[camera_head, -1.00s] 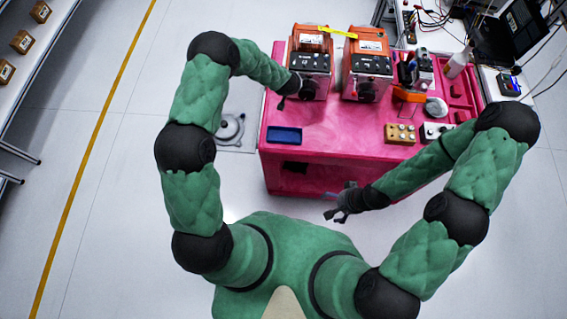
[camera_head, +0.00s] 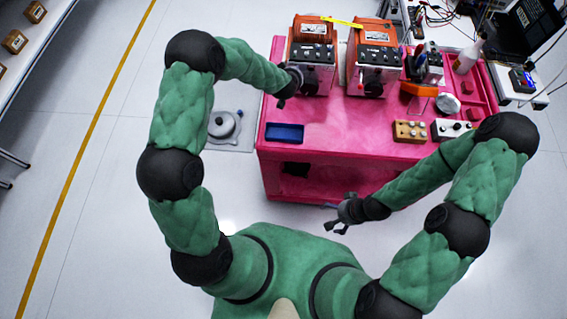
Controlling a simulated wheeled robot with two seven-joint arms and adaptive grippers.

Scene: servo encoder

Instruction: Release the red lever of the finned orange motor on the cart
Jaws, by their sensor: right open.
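Two orange motors with dark front panels stand side by side at the back of the pink cart (camera_head: 330,128): a left one (camera_head: 315,32) and a right one (camera_head: 375,48). My right gripper (camera_head: 339,218) is open and empty, in front of the cart's near side, well away from the motors.
A blue tray (camera_head: 285,133) lies at the cart's front left. A tan block with knobs (camera_head: 409,131), a white knobbed box (camera_head: 451,130), an orange stand (camera_head: 419,90) and a bottle (camera_head: 468,57) occupy the right. The cart top's front middle is clear.

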